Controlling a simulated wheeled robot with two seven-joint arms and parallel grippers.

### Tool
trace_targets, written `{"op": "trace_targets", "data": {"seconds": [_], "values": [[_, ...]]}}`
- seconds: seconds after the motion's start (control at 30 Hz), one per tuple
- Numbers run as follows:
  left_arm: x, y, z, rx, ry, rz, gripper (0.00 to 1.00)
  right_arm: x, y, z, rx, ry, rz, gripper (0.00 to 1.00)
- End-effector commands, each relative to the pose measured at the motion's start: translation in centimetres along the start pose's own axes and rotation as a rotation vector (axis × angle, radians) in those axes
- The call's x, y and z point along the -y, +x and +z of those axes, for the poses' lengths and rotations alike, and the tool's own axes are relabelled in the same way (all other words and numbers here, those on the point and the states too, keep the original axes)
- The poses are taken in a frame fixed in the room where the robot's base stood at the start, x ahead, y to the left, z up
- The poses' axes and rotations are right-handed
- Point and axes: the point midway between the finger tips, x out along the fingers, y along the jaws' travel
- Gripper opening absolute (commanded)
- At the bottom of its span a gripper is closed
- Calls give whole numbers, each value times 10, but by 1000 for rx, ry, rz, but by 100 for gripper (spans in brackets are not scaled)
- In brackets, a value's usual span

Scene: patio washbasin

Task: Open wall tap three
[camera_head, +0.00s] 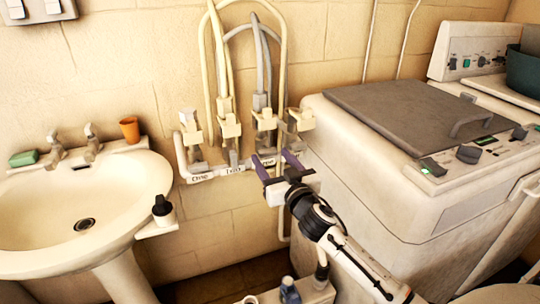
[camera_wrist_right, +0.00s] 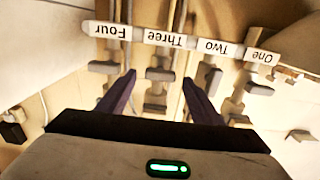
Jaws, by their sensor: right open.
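Wall tap three is the third from the left in the row on the wall manifold, with a cream block-shaped top (camera_head: 265,119) and a hose rising from it. Its "Three" label (camera_wrist_right: 165,40) reads upside down in the right wrist view, with a grey handle (camera_wrist_right: 160,74) in line with it. My right gripper (camera_head: 269,164) is open and empty in front of the manifold, partly covering the labels. In the wrist view its purple fingers (camera_wrist_right: 158,88) lie either side of tap three's column in the picture. Contact cannot be told. My left gripper is not in view.
Taps one (camera_head: 190,122), two (camera_head: 229,126) and four (camera_head: 300,118) stand close beside tap three. A washing machine (camera_head: 360,190) is close on the right. A washbasin (camera_head: 120,190) with a dark-topped bottle (camera_head: 162,208) stands at the left.

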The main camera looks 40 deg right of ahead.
Motion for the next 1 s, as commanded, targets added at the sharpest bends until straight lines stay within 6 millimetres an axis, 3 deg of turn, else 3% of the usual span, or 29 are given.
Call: {"op": "trace_targets", "data": {"seconds": [0.2,0.5,0.73,1.0], "values": [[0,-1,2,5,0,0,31,0,18,1,1,0,-1,59],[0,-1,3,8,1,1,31,1,20,1,1,0,-1,59],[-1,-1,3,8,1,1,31,0,20,1,1,0,-1,21],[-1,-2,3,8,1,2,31,1,20,1,1,-20,-1,18]]}}
